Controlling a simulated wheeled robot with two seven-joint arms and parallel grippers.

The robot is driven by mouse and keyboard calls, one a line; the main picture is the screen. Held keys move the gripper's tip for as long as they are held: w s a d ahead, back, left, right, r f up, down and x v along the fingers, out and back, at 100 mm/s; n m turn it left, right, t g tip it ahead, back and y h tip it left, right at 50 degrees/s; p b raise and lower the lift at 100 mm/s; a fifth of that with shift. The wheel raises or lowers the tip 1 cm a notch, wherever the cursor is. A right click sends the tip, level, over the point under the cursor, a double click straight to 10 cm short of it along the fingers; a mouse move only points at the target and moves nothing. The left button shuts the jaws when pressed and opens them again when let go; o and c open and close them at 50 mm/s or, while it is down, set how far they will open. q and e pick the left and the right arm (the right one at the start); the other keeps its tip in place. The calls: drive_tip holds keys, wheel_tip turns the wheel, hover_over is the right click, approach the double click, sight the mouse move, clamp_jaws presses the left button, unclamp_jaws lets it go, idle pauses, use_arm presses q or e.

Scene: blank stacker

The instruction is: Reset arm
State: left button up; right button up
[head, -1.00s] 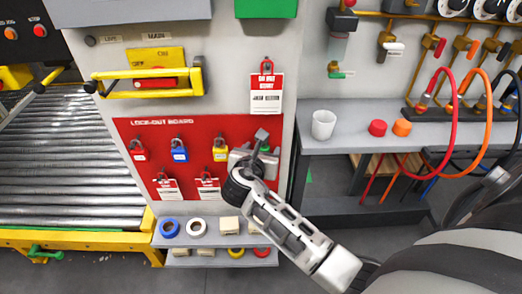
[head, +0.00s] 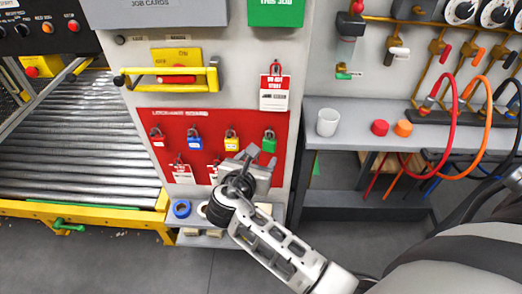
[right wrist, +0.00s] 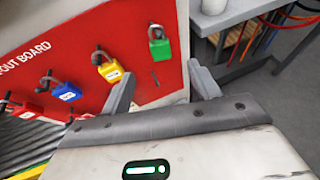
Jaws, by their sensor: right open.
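My right gripper (head: 245,165) is open and empty in front of the lower right part of the red lock-out board (head: 205,122). In the right wrist view its two fingers (right wrist: 160,88) stand apart with nothing between them. A green padlock (head: 269,141) hangs on the board just above and right of the gripper; it also shows in the right wrist view (right wrist: 159,46), beyond the fingers. Yellow (head: 231,140), blue (head: 195,138) and red (head: 158,137) padlocks hang to its left. The gripper covers part of the lower tags. My left gripper is not in view.
A yellow handle (head: 170,78) sticks out above the board. A red padlock with a tag (head: 275,92) hangs at upper right. A small shelf with tape rolls (head: 181,209) lies below. At right, a grey bench (head: 350,125) holds a white cup (head: 327,122) and two caps.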

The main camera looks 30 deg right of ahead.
drive_tip(key=s+d+f+m+g+y, duration=0.1)
drive_tip(key=s+f+m+g+y, duration=0.25)
drive_tip(key=s+m, duration=0.75)
drive_tip(key=s+a+r+m+g+y, duration=0.25)
drive_tip(key=s+m+y, duration=0.35)
drive_tip(key=s+m, duration=0.65)
drive_tip(key=w+a+f+t+y, duration=0.1)
drive_tip(key=w+a+f+t, duration=0.1)
drive_tip(key=f, duration=0.3)
drive_tip(key=w+a+f+t+y, duration=0.2)
drive_tip(key=w+a+f+t, duration=0.1)
drive_tip(key=f+t, duration=0.1)
drive_tip(key=shift+w+a+f+m+t, duration=0.35)
drive_tip(key=shift+a+f+t, duration=0.05)
drive_tip(key=shift+f, duration=0.15)
